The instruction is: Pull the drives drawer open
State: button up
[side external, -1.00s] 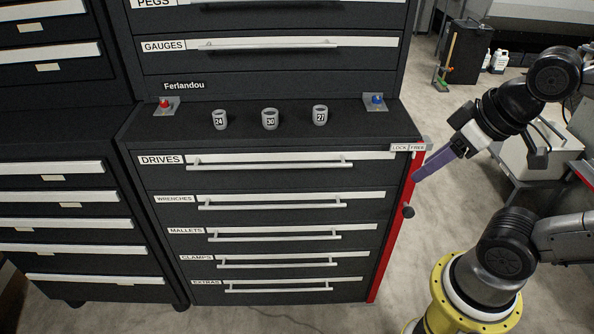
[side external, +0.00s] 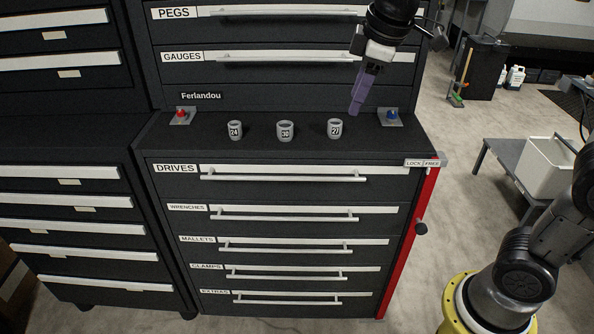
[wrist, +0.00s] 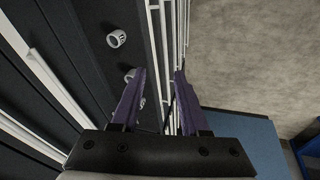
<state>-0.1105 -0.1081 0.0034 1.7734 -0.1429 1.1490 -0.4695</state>
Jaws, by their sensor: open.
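The drives drawer (side external: 180,182) is the top drawer of the lower black cabinet, labelled DRIVES, with a long pale bar handle (side external: 285,177). It looks shut, its front level with the drawers below. My gripper (side external: 355,108) is above the cabinet's worktop near its right part, higher than the drawer handle and apart from it. Its purple fingers point down. In the wrist view, the two purple fingers (wrist: 158,100) are spread apart with nothing held between them. Pale handle bars run lengthwise beyond the fingers there.
Three grey sockets marked 24 (side external: 235,131), 30 (side external: 285,131) and 27 (side external: 335,129) stand on the worktop. A red button (side external: 181,113) and a blue button (side external: 391,114) flank them. A red lock bar (side external: 408,245) with a black knob (side external: 421,228) runs down the cabinet's right edge.

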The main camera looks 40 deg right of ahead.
jog(key=w+a+f+n+g, duration=0.1)
jog(key=w+a+f+n, duration=0.15)
jog(key=w+f, duration=0.45)
jog(key=g, duration=0.1)
send_near(297, 180)
jog(key=shift+m, duration=0.25)
jog(key=f, duration=0.2)
jog(key=w+f, duration=0.1)
jog(key=f, duration=0.1)
jog(key=d+f, duration=0.1)
jog(key=f, duration=0.2)
jog(key=shift+w+f, duration=0.1)
jog(key=shift+w, duration=0.2)
grip_shut()
dwell(0.5)
